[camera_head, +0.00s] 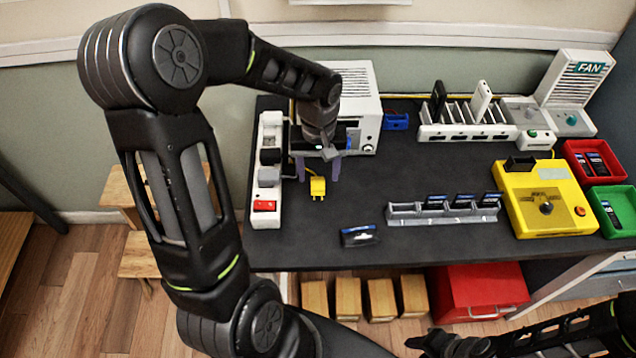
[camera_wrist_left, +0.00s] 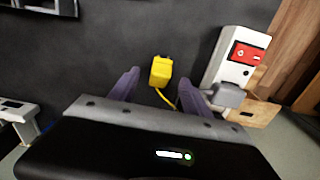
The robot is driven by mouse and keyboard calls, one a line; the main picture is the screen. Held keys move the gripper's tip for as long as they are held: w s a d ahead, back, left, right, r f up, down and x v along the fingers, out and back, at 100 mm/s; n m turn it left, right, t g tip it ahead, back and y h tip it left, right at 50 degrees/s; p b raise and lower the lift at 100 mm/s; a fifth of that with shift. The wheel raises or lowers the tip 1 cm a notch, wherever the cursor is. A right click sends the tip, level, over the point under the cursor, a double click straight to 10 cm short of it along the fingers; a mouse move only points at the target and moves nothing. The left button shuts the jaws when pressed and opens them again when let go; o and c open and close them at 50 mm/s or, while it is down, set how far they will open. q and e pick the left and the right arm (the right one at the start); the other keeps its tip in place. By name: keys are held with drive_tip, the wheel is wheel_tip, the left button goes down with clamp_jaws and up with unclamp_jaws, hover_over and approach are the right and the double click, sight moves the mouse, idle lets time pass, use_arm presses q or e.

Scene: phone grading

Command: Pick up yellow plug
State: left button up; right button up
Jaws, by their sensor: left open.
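The yellow plug (camera_head: 317,187) lies on the dark table, just right of the white power strip (camera_head: 266,170). In the left wrist view the yellow plug (camera_wrist_left: 161,70) lies past the fingertips, roughly between them, with its yellow cord running back toward the gripper. My left gripper (camera_head: 318,172) is over the table just behind the plug, its purple fingers spread apart and empty. The open fingers also show in the left wrist view (camera_wrist_left: 155,88). The jaws of my right gripper cannot be made out; only dark arm parts show at the bottom right.
The power strip carries a red switch (camera_wrist_left: 247,54) and a grey plug (camera_wrist_left: 228,95). A white box (camera_head: 362,100) stands behind my left gripper. A dark phone (camera_head: 359,236) lies near the front edge, and a grey rack (camera_head: 442,213) stands to its right. The table's middle is clear.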

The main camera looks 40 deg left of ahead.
sight(318, 180)
use_arm(q)
drive_tip(key=shift+a+f+p, duration=0.1)
drive_tip(key=shift+f+p, duration=0.55)
drive_tip(key=shift+f, duration=1.95)
clamp_jaws()
